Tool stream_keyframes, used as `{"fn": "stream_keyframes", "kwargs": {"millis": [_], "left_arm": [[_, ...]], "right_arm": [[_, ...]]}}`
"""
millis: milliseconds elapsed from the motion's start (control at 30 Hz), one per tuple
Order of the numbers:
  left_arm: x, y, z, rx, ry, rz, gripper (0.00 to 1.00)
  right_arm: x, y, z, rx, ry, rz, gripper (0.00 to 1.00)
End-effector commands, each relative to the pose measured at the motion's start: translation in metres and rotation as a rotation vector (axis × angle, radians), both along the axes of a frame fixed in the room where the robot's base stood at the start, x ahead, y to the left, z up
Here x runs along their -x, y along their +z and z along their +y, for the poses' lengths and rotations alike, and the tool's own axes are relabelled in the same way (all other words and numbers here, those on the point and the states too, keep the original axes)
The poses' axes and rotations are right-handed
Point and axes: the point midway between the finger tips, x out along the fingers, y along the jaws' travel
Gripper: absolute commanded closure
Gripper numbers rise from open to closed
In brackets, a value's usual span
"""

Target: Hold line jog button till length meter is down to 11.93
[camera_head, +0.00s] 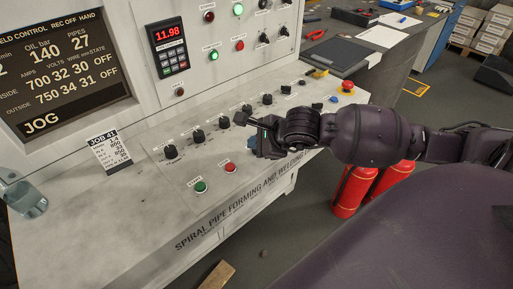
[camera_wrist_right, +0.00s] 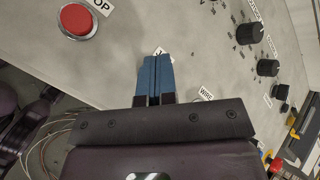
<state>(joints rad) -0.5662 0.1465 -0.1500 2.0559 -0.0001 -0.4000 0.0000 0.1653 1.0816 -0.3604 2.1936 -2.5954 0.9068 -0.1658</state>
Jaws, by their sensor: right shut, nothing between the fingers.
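The length meter (camera_head: 167,45) on the upright panel reads 11.98 in red digits. My right gripper (camera_head: 252,144) is over the sloped console, to the right of the red stop button (camera_head: 230,167). In the right wrist view its blue fingertips (camera_wrist_right: 153,75) are shut together with nothing between them. They point down at the console beside a label whose first letter looks like J. The line jog button is not visible; the gripper covers that spot, and I cannot tell whether the fingertips press it. My left gripper is not in view.
A green start button (camera_head: 200,186) and a row of black knobs (camera_head: 198,136) are on the console. A red emergency button (camera_head: 346,87) is at its right end. The screen (camera_head: 60,75) shows JOG. Red cylinders (camera_head: 352,188) stand on the floor below my right arm.

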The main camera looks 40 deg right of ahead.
Motion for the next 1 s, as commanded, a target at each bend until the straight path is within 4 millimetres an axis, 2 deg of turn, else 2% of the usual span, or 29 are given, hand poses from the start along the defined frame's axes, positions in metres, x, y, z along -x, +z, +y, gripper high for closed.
{"fn": "stream_keyframes", "kwargs": {"millis": [1000], "left_arm": [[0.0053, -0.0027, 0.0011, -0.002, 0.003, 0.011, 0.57]], "right_arm": [[0.0004, -0.001, -0.0001, 0.0, -0.001, 0.003, 1.0]]}}
